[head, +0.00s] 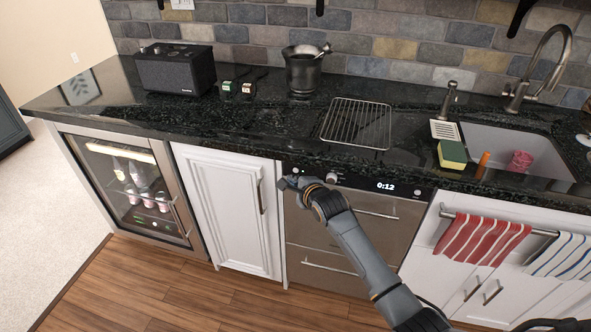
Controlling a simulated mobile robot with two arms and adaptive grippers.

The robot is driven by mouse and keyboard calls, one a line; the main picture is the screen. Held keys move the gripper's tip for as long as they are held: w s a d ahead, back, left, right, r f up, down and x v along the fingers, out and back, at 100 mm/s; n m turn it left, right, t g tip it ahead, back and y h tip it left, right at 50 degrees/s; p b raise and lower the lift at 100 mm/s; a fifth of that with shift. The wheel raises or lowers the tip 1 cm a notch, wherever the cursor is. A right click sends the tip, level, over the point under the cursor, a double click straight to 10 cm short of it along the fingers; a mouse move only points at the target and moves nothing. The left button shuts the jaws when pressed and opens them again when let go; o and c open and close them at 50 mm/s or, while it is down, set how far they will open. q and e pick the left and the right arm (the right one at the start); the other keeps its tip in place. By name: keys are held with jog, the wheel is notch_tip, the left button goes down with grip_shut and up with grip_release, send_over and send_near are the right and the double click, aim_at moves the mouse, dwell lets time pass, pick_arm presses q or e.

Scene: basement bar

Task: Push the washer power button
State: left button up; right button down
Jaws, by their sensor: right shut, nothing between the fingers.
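The washer (330,232) is a built-in steel-fronted appliance under the dark counter, between white cabinets. Its black control strip shows a lit display (386,186) reading 0:12 and a round silver knob (332,178). A small light spot sits at the right end of the strip; I cannot tell which control is the power button. My right gripper (284,184) is shut and empty, in front of the washer's upper left corner, near the left end of the strip. I cannot tell whether it touches the front. It hides part of that corner. My left gripper is out of view.
A white cabinet door (232,213) and a glass-door drinks fridge (130,188) are left of the washer. Striped towels (482,241) hang on a rail to the right. The counter above holds a wire rack (356,123), a mortar (302,72) and a sink (530,150).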

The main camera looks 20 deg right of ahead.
jog(key=s+a+p, duration=0.2)
jog(key=s, duration=0.1)
jog(key=s+a+p, duration=0.1)
jog(key=shift+s+r+p, duration=0.1)
jog(key=shift+s+p, duration=0.1)
jog(key=shift+p, duration=0.1)
dwell(2.0)
